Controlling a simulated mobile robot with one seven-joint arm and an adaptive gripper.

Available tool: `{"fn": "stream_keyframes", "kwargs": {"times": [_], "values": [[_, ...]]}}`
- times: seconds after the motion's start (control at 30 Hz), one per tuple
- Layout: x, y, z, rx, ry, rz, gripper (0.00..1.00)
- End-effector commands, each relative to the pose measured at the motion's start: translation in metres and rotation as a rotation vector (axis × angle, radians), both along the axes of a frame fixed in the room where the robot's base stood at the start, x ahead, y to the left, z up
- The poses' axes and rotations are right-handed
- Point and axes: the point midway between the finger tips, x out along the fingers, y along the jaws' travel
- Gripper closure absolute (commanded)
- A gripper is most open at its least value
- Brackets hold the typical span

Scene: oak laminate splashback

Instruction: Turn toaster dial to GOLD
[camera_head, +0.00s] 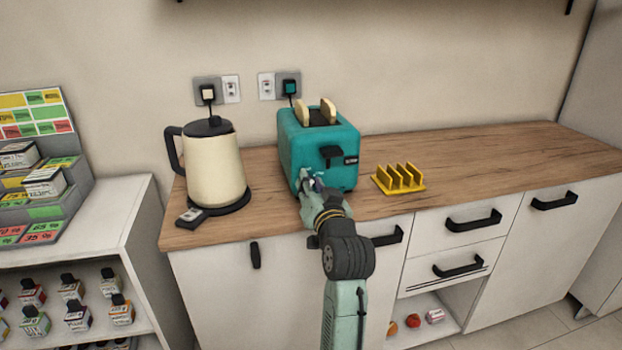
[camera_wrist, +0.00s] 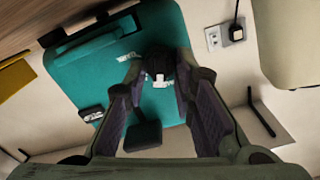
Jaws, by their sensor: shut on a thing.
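The teal toaster (camera_head: 318,145) stands on the wooden counter with two bread slices in its top. Its front face fills the middle of the wrist view (camera_wrist: 75,75). My gripper (camera_head: 313,183) is at the lower front of the toaster, and in the wrist view its fingers (camera_wrist: 160,80) are closed around the dark dial (camera_wrist: 158,62). A white mark shows on the dial. Small white lettering sits beside the dial, too blurred to read. The black lever (camera_head: 331,152) is apart from the fingertips. The dial is hidden behind my gripper in the head view.
A cream kettle (camera_head: 214,165) on a dark base stands left of the toaster, with a small dark box (camera_head: 191,218) at its foot. A yellow toast rack (camera_head: 399,179) is close on the right. The counter (camera_head: 480,170) further right is clear.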

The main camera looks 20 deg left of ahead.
Motion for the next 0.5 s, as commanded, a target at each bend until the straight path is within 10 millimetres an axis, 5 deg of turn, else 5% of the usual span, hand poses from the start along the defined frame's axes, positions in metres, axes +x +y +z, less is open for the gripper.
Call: {"fn": "stream_keyframes", "kwargs": {"times": [0.5], "values": [[0.0017,-0.0025,0.0005,0.381,0.258,-0.001,1.0]]}}
